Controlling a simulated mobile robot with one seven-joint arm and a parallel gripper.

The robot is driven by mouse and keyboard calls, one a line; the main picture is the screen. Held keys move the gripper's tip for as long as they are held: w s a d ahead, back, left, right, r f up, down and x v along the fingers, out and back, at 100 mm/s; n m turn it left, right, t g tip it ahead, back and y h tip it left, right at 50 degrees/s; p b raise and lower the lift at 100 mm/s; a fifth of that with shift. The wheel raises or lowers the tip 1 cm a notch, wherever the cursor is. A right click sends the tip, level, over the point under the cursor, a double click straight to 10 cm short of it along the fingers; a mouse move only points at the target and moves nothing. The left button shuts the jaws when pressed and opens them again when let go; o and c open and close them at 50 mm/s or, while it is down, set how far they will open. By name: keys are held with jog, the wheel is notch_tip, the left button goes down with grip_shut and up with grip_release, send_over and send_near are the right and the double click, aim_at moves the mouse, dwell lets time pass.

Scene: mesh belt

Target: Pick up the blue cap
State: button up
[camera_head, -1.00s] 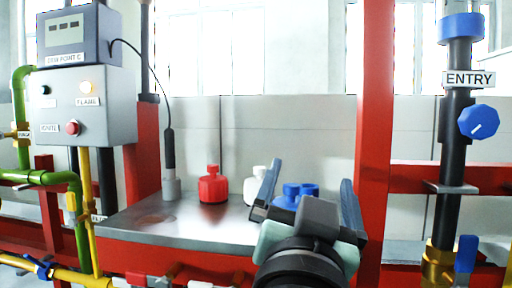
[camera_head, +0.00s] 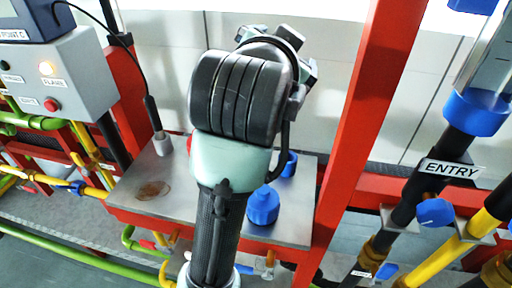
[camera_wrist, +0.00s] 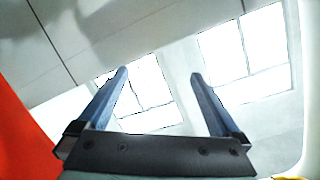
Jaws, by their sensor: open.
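A blue cap (camera_head: 263,205) with a narrower knob on top stands on the grey metal shelf (camera_head: 180,203), just right of my forearm in the head view. A second blue piece (camera_head: 289,163), round and cup-like, stands behind it, partly hidden by my arm. My gripper (camera_wrist: 159,73) is open and empty in the wrist view, its two blue-grey fingers apart against a pale wall and bright windows. In the head view my arm hides most of the gripper, which is raised well above the shelf. No cap shows in the wrist view.
A sliver of a red object (camera_head: 189,144) shows beside my arm. A red post (camera_head: 355,120) rises right of the shelf. A grey control box (camera_head: 60,75) and a black probe (camera_head: 152,115) stand left. Blue-topped ENTRY piping (camera_head: 405,200) is at right.

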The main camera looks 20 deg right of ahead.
jog(key=d+m+g+p, duration=0.2)
jog(key=d+m+g, duration=0.1)
jog(key=d, duration=0.1)
jog(key=m+g+y+p, duration=0.4)
jog(key=m+g+y, duration=0.5)
send_near(263, 202)
jog(key=f, duration=0.3)
jog(key=w+f+p, duration=0.1)
jog(key=f, duration=0.2)
jog(key=shift+w+d, duration=0.1)
jog(key=shift+w, duration=0.1)
jog(key=shift+d+f+p, duration=0.15)
jog(key=shift+f+p, duration=0.55)
jog(key=shift+f, duration=2.25)
jog(key=c, duration=1.3)
